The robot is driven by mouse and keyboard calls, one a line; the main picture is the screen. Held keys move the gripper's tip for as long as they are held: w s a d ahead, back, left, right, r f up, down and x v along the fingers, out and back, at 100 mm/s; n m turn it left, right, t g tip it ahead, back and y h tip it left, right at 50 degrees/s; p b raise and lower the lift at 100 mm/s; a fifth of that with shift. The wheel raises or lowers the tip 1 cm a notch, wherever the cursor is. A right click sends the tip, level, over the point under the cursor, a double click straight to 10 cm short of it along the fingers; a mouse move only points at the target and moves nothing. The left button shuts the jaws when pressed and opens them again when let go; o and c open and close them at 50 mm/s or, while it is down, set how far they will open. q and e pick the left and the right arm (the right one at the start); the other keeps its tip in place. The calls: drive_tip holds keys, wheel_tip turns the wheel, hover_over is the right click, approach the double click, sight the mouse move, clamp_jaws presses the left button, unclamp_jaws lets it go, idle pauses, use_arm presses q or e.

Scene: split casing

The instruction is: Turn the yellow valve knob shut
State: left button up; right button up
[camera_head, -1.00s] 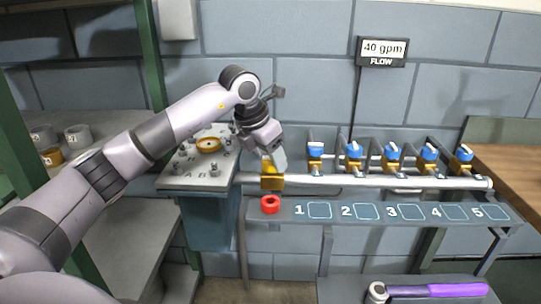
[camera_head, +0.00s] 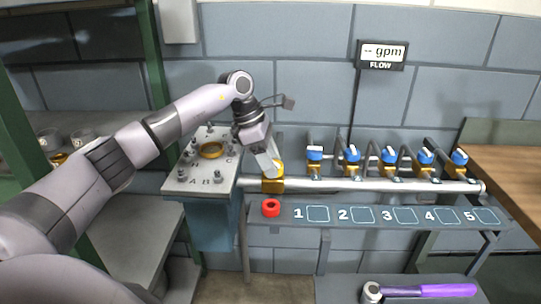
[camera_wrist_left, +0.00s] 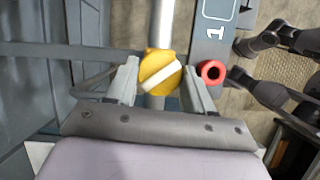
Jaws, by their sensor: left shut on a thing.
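The yellow valve knob (camera_wrist_left: 160,74) shows from above in the left wrist view, with a white bar across its round top. The bar lies slanted, rising to the right. In the head view the knob (camera_head: 279,168) sits on a brass valve body (camera_head: 267,184) at the left end of the silver pipe, mostly behind my fingers. My left gripper (camera_head: 274,166) reaches down to it, and in the left wrist view its fingers (camera_wrist_left: 160,80) stand on both sides of the knob, shut on it. The flow display (camera_head: 382,55) reads "-- gpm". My right gripper is not in view.
A red ring (camera_head: 271,208) lies on the shelf (camera_head: 330,229) just in front of the valve. Several blue-handled valves (camera_head: 352,153) line the pipe (camera_head: 380,184) to the right. A bolted plate (camera_head: 200,182) stands close on the left. A purple-handled wrench (camera_head: 425,290) lies below.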

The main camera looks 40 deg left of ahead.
use_arm(q)
drive_tip(key=m, duration=0.1)
drive_tip(key=m+g, duration=0.1)
drive_tip(key=m, duration=0.1)
drive_tip(key=shift+w+r+m+h+p, duration=0.1)
drive_tip(key=shift+w+m+h+p, duration=0.05)
drive_tip(key=shift+m+h+p, duration=0.15)
drive_tip(key=m+g, duration=0.1)
drive_tip(key=m, duration=0.3)
drive_tip(key=shift+w+g, duration=0.1)
drive_tip(key=shift+g, duration=0.3)
drive_tip(key=shift+m, duration=0.4)
drive_tip(key=o, duration=1)
drive_tip(key=v, duration=0.5)
drive_tip(key=shift+w+r, duration=0.1)
drive_tip(key=shift+r, duration=0.05)
drive_tip(key=shift+v, duration=0.9)
